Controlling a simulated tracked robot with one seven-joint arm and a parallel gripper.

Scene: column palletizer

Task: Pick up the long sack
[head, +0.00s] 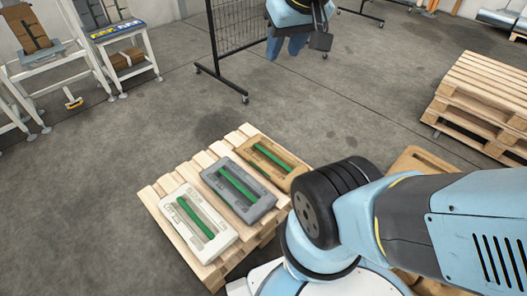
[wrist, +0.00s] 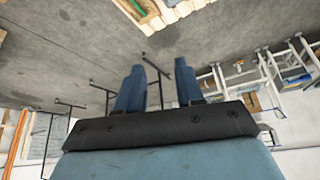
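Three flat packs with green strips lie side by side on a wooden pallet (head: 153,196) in the head view: a white one (head: 198,223), a grey one (head: 238,189) and a brown one (head: 272,161). I cannot tell which of them, if any, is the long sack. My gripper (head: 285,46) hangs at the top of the head view, well apart from the pallet. In the wrist view my gripper (wrist: 160,72) has its two blue fingers spread with nothing between them. A pallet edge with a green strip shows at the top there.
A stack of empty pallets (head: 487,100) stands at the right. A black mesh rack (head: 240,35) on castors stands behind the pallet. White stands (head: 125,58) with brown packs are at the upper left. The grey floor left of the pallet is clear. My arm covers the lower right.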

